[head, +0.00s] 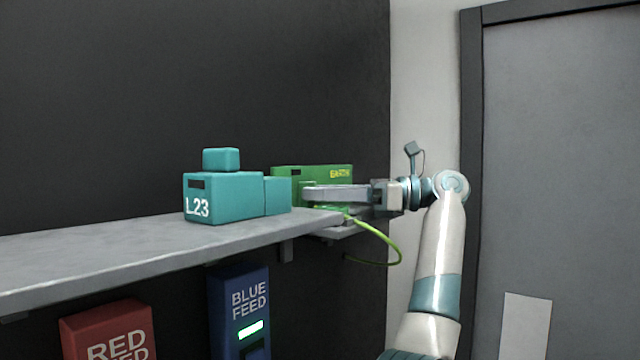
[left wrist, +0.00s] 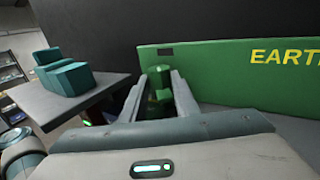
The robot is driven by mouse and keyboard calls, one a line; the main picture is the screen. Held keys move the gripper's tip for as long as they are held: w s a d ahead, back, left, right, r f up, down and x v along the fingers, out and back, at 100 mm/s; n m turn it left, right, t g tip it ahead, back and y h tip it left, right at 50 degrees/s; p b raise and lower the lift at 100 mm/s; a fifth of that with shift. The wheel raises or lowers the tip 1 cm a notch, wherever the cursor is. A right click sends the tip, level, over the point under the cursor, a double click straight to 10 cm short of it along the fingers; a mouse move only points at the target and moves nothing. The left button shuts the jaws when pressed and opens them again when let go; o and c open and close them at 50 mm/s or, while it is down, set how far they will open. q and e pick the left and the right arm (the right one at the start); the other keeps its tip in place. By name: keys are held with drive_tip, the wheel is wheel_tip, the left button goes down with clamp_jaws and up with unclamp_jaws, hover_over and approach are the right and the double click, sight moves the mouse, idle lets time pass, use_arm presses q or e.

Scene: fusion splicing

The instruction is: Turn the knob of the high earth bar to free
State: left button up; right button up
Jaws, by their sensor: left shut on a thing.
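The earth bar (head: 322,172) is a green box with yellow EARTH lettering, at the end of the shelf in the head view. It also fills the right of the left wrist view (left wrist: 225,75). Its green knob (left wrist: 158,82) sits between the fingers of my left gripper (head: 308,194), one finger on each side. The gripper is shut on the knob, with the arm reaching in from the right of the head view. The fingers hide part of the knob, and its setting cannot be read. My right gripper is not in view.
A teal L23 block (head: 235,205) stands on the grey shelf (head: 130,254), left of the earth bar. A green-yellow cable (head: 385,240) loops below the bar. Red feed (head: 100,330) and blue feed (head: 235,310) boxes sit below the shelf. A grey door (head: 560,150) is at right.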

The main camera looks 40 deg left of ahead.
use_arm(q)
drive_tip(key=shift+r+n+g+h, duration=0.2)
drive_tip(key=shift+n+g+h, duration=0.1)
drive_tip(key=shift+g, duration=0.1)
drive_tip(key=shift+f, duration=0.1)
drive_tip(key=o, duration=1.1)
drive_tip(key=shift+w, duration=0.1)
drive_tip(key=shift+c, duration=0.2)
drive_tip(key=shift+f, duration=0.1)
